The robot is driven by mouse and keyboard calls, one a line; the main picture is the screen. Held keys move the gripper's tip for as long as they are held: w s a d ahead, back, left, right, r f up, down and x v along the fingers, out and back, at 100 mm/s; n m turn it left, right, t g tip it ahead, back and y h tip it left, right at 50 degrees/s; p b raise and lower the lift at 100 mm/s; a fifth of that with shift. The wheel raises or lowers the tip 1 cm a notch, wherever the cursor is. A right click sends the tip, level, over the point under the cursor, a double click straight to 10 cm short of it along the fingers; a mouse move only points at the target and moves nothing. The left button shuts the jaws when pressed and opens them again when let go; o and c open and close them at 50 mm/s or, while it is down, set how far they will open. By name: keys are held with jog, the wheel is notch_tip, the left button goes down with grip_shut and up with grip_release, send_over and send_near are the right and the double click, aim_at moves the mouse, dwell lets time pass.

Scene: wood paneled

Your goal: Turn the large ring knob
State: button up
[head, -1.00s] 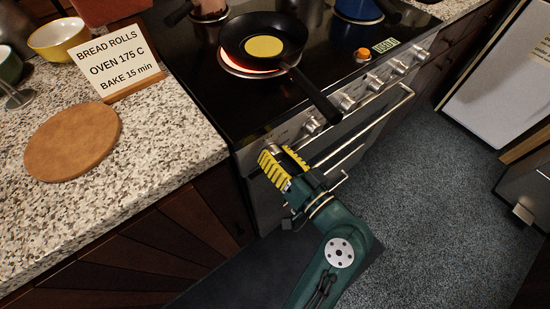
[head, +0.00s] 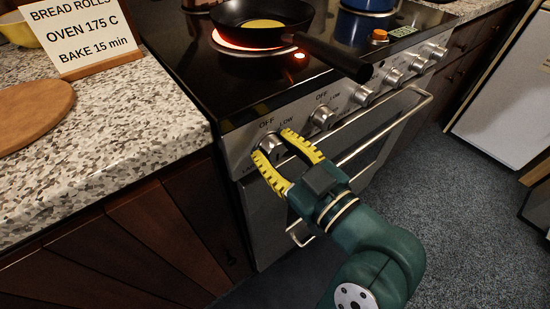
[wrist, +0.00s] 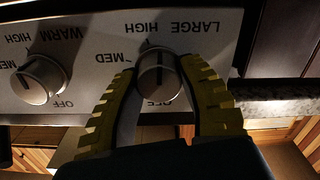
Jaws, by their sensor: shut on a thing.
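The large ring knob (head: 267,141) is the leftmost silver knob on the stove's front panel. My gripper (head: 272,144) has one yellow-ribbed finger on each side of it and is shut on it. In the wrist view, upside down, the knob (wrist: 158,80) sits between my fingertips (wrist: 159,66). The labels LARGE, HIGH, MED and OFF surround it. A dark line runs along the knob's face, roughly upright in that view; which end is the pointer is not clear. My fingers hide parts of the knob's sides.
A neighbouring knob (head: 322,116) is close on the right, with several more beyond. A pan (head: 255,17) sits over a glowing burner, its handle (head: 335,58) reaching past the front edge. The oven handle (head: 385,118) runs below the panel. A recipe sign (head: 80,37) stands on the counter.

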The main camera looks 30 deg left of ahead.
jog(key=shift+r+n, duration=0.15)
jog(key=shift+n, duration=0.15)
jog(key=o, duration=1.2)
jog(key=shift+a, duration=0.1)
jog(key=v, duration=1.2)
